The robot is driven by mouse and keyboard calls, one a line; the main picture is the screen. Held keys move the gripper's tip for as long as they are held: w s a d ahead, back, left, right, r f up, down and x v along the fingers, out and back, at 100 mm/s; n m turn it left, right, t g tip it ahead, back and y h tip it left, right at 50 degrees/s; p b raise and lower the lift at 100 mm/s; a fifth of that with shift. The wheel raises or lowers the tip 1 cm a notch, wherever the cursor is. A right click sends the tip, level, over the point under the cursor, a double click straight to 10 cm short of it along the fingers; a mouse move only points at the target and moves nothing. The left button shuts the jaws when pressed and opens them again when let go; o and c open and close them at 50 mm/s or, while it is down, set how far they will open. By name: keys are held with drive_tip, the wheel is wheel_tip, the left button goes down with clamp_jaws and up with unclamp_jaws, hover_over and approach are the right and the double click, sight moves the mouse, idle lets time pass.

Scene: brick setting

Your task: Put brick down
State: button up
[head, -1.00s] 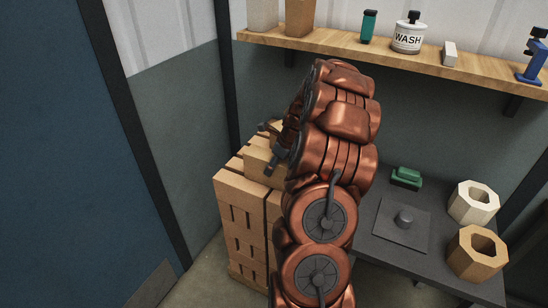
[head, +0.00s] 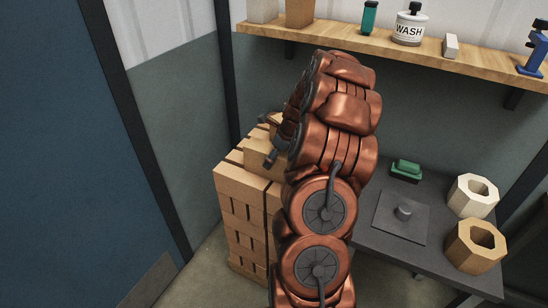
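A stack of tan bricks (head: 240,205) stands on the floor against the back wall, left of my arm. A tan brick (head: 262,160) sits at the top of the stack, right beside my gripper (head: 272,157). My gripper is at the top of the stack, with dark finger parts showing at its left side. My copper arm hides most of the gripper and the right part of the stack. I cannot tell whether the fingers are shut on the brick or whether it rests on the stack.
A dark table (head: 372,238) on the right holds a green object (head: 406,170), a grey plate with a knob (head: 402,214), a cream octagonal block (head: 472,197) and a tan one (head: 475,246). A wooden shelf (head: 375,46) with a wash bottle (head: 409,28) runs above. A blue panel (head: 60,170) fills the left.

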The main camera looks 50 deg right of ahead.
drive_tip(key=b+v, duration=0.2)
drive_tip(key=v, duration=1)
drive_tip(key=s+a+r+n+g+y, duration=0.1)
drive_tip(key=s+a+n+g, duration=0.1)
drive_tip(key=a+n, duration=0.85)
drive_tip(key=s+a+r+n+g, duration=0.1)
drive_tip(key=s+a+r+n, duration=0.3)
drive_tip(key=a, duration=1.2)
drive_tip(key=s+a+f+n+g+h, duration=0.1)
drive_tip(key=s+a+f+n, duration=0.1)
drive_tip(key=s+a+n, duration=0.4)
drive_tip(key=s+a+f+n+g+h, duration=0.1)
drive_tip(key=s+a+n, duration=0.5)
drive_tip(key=s+n, duration=0.6)
wheel_tip(320, 180, down, 2)
drive_tip(key=shift+s+f+g, duration=0.1)
drive_tip(key=shift+s+g, duration=0.4)
drive_tip(key=shift+s, duration=0.45)
